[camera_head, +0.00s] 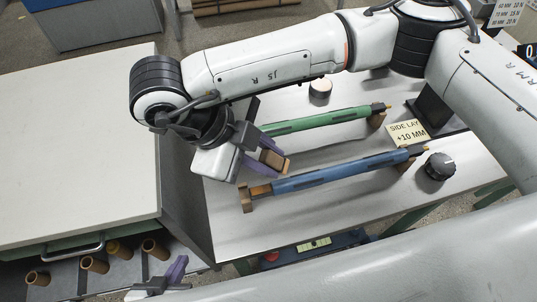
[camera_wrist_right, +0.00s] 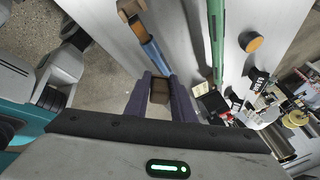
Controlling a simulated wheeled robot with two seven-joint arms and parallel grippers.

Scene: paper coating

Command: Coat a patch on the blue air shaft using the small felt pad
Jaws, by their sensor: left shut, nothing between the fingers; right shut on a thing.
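The blue air shaft (camera_head: 340,172) lies on brown supports on the light worktop, and it also shows in the right wrist view (camera_wrist_right: 154,52). My right gripper (camera_head: 271,161) is shut on the small felt pad (camera_head: 275,159), a brown block between its purple fingers. In the right wrist view the pad (camera_wrist_right: 159,90) sits between the fingers, in line with the blue shaft. The pad is near the shaft's left part; I cannot tell whether they touch. My left gripper (camera_head: 176,271) is shut and empty, low at the bottom, away from the shaft.
A green shaft (camera_head: 325,121) lies behind the blue one. A round pot (camera_head: 320,90), a "SIDE LAY +10 MM" card (camera_head: 408,132) and a black knob (camera_head: 440,166) are nearby. Several brown tubes (camera_head: 95,264) stand at lower left. The left white tabletop (camera_head: 75,145) is clear.

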